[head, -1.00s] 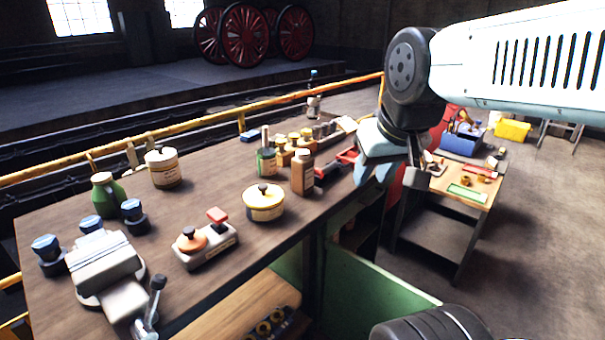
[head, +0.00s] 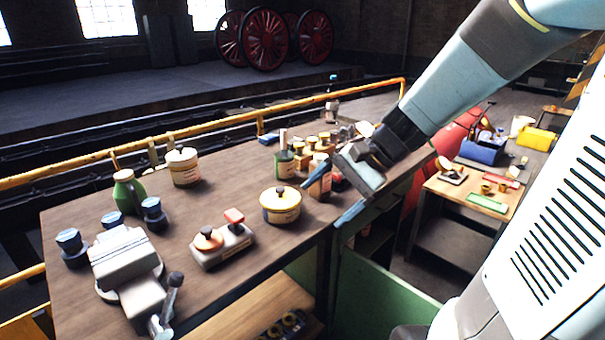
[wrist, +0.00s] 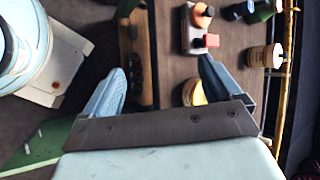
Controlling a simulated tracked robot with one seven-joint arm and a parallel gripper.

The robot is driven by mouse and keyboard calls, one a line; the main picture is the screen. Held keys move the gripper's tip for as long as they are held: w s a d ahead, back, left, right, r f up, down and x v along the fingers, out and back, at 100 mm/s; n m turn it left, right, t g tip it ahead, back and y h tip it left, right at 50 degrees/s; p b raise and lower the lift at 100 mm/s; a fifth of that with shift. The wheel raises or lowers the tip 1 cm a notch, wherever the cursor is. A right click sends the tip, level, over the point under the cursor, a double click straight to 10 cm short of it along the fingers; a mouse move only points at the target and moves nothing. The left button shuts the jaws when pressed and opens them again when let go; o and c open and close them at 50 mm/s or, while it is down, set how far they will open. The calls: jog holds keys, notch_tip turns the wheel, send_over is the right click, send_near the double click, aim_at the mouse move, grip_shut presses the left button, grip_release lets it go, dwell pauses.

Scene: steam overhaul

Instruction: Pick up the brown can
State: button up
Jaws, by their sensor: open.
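The brown can (head: 320,183), with a pale label and a narrow neck, stands upright on the workbench in the head view, near the bench's front edge. My gripper (head: 322,205) is open and empty. Its left finger overlaps the can in the head view and hides part of its top; I cannot tell whether they touch. The other finger hangs past the front edge. In the wrist view the open gripper (wrist: 165,68) is over the bench edge, and I do not make out the brown can there.
A yellow tin (head: 280,206) and a green bottle (head: 284,162) stand left of the can. A two-knobbed block (head: 222,246), a vise (head: 125,262) and a cream tin (head: 183,167) are farther left. A yellow rail (head: 240,113) runs behind the bench.

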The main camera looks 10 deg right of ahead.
jog(key=w+d+f+m+t+y, duration=0.1)
jog(key=w+f+m+t+y, duration=0.15)
jog(key=w+m, duration=0.35)
jog(key=w+d+f+m+t+y, duration=0.1)
jog(key=w+d+m+t+y, duration=0.15)
jog(key=w+m, duration=0.35)
jog(key=w+d+f+m+t+h, duration=0.3)
jog(key=w+d+f+m+t, duration=0.4)
jog(key=w+d+m+t, duration=0.25)
send_over(321, 190)
jog(key=d, duration=0.3)
jog(key=shift+g, duration=0.25)
jog(key=shift+f+x, duration=0.2)
jog(key=shift+x, duration=2.15)
jog(key=shift+d, duration=0.15)
jog(key=c, duration=1.4)
